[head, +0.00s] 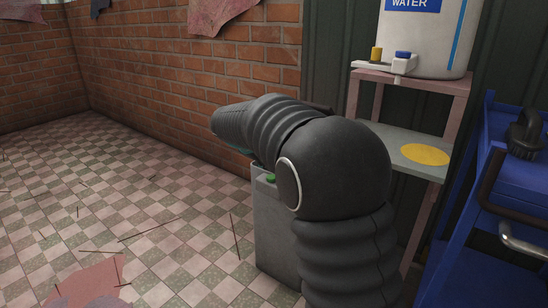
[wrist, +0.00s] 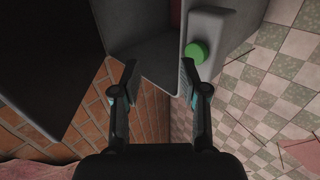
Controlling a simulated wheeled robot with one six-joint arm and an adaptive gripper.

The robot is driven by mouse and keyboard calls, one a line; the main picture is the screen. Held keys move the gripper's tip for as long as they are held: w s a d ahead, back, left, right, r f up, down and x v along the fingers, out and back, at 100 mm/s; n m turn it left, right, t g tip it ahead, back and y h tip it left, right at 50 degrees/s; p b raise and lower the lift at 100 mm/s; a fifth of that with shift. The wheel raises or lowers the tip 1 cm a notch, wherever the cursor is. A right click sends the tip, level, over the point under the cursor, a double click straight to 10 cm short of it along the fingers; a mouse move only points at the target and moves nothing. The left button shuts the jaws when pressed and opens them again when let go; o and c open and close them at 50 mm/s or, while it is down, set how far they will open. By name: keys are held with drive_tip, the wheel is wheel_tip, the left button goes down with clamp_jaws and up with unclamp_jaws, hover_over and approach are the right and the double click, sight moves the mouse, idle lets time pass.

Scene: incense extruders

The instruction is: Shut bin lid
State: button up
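A grey bin (head: 275,235) stands on the floor by the brick wall, partly hidden behind my arm. A round green button (head: 270,178) sits at its top edge. In the wrist view the grey bin body (wrist: 222,28) and the green button (wrist: 196,52) show close up. My gripper (wrist: 158,68) is open, with nothing visible between its fingers. Its right fingertip is close beside the grey edge below the button; I cannot tell whether it touches. I cannot make out the lid's position for sure.
A pink stand (head: 360,100) with a water tank (head: 428,40) and a yellow disc (head: 425,154) on its shelf is right of the bin. A blue cart (head: 470,240) is at far right. The checkered floor (head: 130,190) at left is mostly open, with scattered sticks.

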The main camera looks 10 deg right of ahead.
drive_tip(key=s+a+r, duration=0.2)
drive_tip(key=s+a, duration=0.5)
drive_tip(key=a, duration=0.1)
drive_tip(key=shift+s+a+r, duration=0.15)
drive_tip(key=shift+s+a, duration=0.15)
drive_tip(key=shift+a, duration=0.1)
idle(1.0)
drive_tip(key=s+f+m+g+y+p, duration=0.1)
drive_tip(key=s+f+g+y, duration=0.15)
drive_tip(key=s+f, duration=0.55)
drive_tip(key=s+d+r+m+y+p, duration=0.1)
drive_tip(key=s+d+r+m+p, duration=0.1)
drive_tip(key=s, duration=0.6)
drive_tip(key=s+d+r+m+t+y+p, duration=0.1)
drive_tip(key=s+d+r+m+p, duration=0.1)
drive_tip(key=s+r, duration=0.4)
drive_tip(key=s+d+r+m+t+y+p, duration=0.1)
drive_tip(key=s+d+r+m+y+p, duration=0.1)
drive_tip(key=s, duration=0.9)
wheel_tip(320, 180, up, 3)
drive_tip(key=d+m+p, duration=0.1)
drive_tip(key=d+p, duration=0.1)
drive_tip(key=p, duration=0.1)
drive_tip(key=shift+d+p, duration=0.25)
drive_tip(key=shift+p, duration=0.05)
